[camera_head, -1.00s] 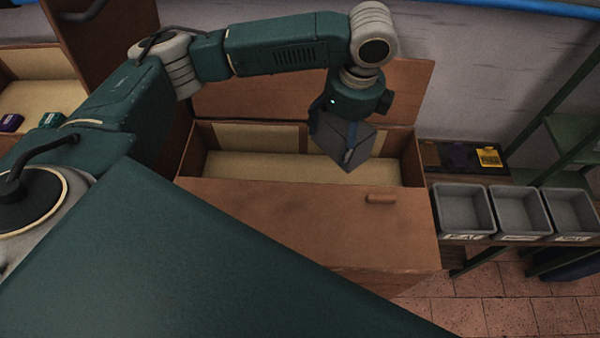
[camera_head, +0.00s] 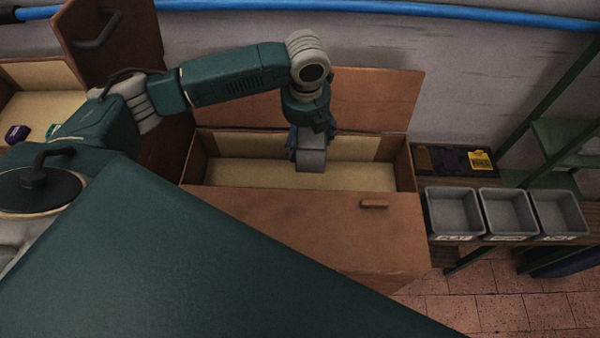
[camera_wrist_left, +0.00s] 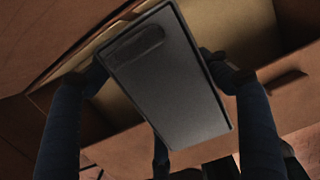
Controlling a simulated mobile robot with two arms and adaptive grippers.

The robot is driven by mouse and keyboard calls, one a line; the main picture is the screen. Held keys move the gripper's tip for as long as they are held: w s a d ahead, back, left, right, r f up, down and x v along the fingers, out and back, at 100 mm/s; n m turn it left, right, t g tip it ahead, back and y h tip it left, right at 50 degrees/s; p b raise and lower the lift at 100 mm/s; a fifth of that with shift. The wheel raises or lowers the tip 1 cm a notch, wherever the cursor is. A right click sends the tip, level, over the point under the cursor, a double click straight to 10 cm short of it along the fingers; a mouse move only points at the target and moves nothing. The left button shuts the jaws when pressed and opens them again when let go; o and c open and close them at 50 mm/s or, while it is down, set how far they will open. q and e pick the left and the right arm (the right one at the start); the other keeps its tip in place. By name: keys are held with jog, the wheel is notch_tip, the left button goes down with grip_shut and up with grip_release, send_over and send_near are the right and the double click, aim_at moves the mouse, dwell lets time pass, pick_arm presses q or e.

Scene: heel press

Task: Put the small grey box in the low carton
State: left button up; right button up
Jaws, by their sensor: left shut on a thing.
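The small grey box (camera_head: 312,160) is in the fingers of my left gripper (camera_head: 307,146). In the left wrist view the grey box (camera_wrist_left: 170,85) is a slab with a dark rounded mark near one end, and dark fingers (camera_wrist_left: 155,78) close on it from both sides. The brown low carton (camera_head: 310,222) stands below with its back flap up. How far the box is above the carton floor is hard to tell. My right gripper is not in view.
Several grey bins (camera_head: 454,212) stand in a row to the right of the carton. A dark tray (camera_head: 450,160) with a yellow item lies behind them. Another open box (camera_head: 45,72) is at the left, with a purple item (camera_head: 17,133). The carton's visible floor is bare.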

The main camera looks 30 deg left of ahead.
pick_arm(q)
notch_tip(320, 180, down, 19)
dwell(0.4)
jog(key=shift+b, duration=0.3)
jog(key=shift+f, duration=0.2)
jog(key=o, duration=1.1)
jog(key=r, duration=0.4)
jog(key=s+r, duration=0.1)
jog(key=r, duration=0.7)
jog(key=shift+s+d+r+p, duration=0.2)
jog(key=shift+d+p, duration=0.15)
jog(key=shift+p, duration=0.05)
